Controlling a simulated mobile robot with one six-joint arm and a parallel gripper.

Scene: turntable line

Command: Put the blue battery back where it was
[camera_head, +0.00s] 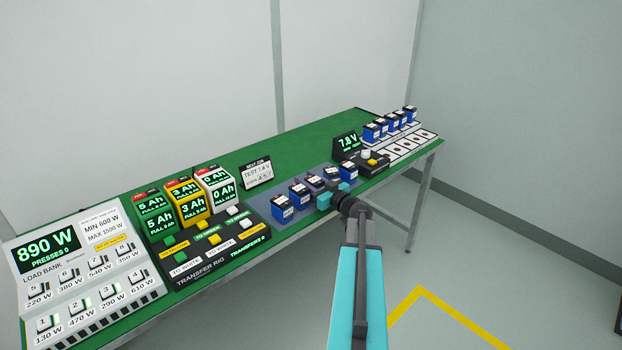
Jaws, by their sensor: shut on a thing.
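My gripper (334,192) is over the front edge of the blue-grey mat, its jaws shut on a small blue battery (332,185) with a pale label. The jaws partly hide this battery, and I cannot tell whether it touches the mat. Two other blue batteries (282,208) (299,194) stand on the mat to the left. Another blue battery (349,171) stands to the right of my gripper. Darker purplish batteries (315,182) are just behind it. A row of several blue batteries (371,132) stands in the white rack at the far right.
The green table (300,138) also carries a load bank (85,260) reading 890 W, a transfer rig (213,240) with three Ah packs, a "TEST 7.8 V" card (257,172) and a tester reading 7.8 V (347,144). The white rack (424,134) has several empty front places.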

